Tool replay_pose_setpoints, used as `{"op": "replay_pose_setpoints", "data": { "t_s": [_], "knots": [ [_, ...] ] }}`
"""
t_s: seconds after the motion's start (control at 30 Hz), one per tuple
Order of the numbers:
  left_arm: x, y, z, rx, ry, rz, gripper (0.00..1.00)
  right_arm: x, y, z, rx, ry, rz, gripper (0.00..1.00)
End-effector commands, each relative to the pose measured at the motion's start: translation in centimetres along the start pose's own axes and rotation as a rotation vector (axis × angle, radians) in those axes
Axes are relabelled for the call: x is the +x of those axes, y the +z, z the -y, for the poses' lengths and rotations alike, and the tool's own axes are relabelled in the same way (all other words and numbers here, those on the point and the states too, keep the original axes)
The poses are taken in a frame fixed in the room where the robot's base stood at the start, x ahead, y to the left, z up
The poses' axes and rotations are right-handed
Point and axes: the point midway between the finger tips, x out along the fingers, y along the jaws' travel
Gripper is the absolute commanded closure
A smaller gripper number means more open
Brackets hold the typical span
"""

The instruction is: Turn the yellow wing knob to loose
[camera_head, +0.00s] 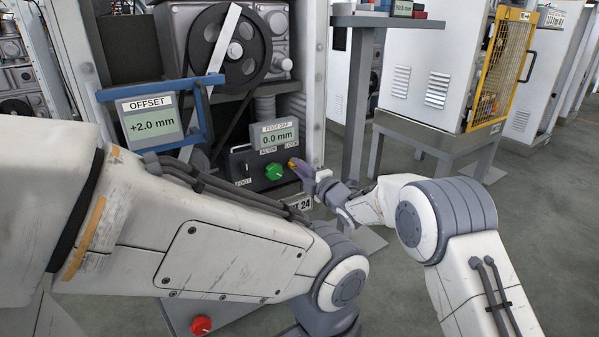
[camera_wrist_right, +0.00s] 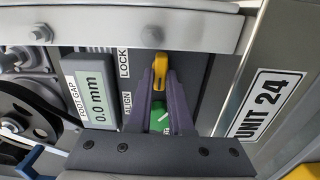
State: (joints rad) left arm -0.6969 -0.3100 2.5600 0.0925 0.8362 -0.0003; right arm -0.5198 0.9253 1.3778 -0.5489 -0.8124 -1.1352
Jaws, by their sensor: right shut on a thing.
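The yellow wing knob (camera_wrist_right: 159,63) sits by the LOCK label on the dark control panel. In the right wrist view it stands between the fingertips of my right gripper (camera_wrist_right: 160,78), which is shut on it. In the head view the fingers of my right gripper (camera_head: 299,167) reach the panel from the right, and only a small yellow bit of the knob (camera_head: 291,164) shows. My left arm crosses the front of the head view; its gripper is not seen.
A green knob (camera_head: 274,171) by the ALIGN label sits close to the left of the yellow one. A FOOT GAP display (camera_head: 278,137) above reads 0.0 mm. An OFFSET display (camera_head: 152,122) reads +2.0 mm. A UNIT 24 plate (camera_wrist_right: 264,104) is beside the panel.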

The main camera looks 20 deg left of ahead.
Motion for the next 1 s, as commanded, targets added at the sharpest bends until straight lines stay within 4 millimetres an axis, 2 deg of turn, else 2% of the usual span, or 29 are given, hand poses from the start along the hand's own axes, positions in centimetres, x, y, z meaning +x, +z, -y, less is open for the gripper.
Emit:
{"op": "replay_pose_setpoints", "data": {
  "t_s": [0.63, 0.67, 0.7, 0.73, 1.0],
  "knots": [
    [0.37, 0.02, 0.03, 0.000, 0.000, 0.000, 0.50, -0.05, 0.00, 0.25, -0.054, -0.005, 0.000, 1.00],
    [0.37, 0.02, 0.03, 0.000, 0.000, 0.000, 0.50, -0.05, 0.00, 0.25, -0.054, -0.005, -0.001, 0.78],
    [0.37, 0.02, 0.03, 0.000, 0.000, 0.000, 0.50, -0.05, 0.00, 0.24, -0.054, -0.005, -0.001, 0.62],
    [0.37, 0.02, 0.03, 0.000, 0.000, 0.000, 0.50, -0.04, 0.00, 0.23, -0.054, -0.005, 0.000, 0.51],
    [0.36, 0.02, 0.03, 0.000, 0.000, 0.000, 0.50, -0.02, 0.01, 0.11, -0.053, -0.002, 0.000, 0.51]
  ]
}}
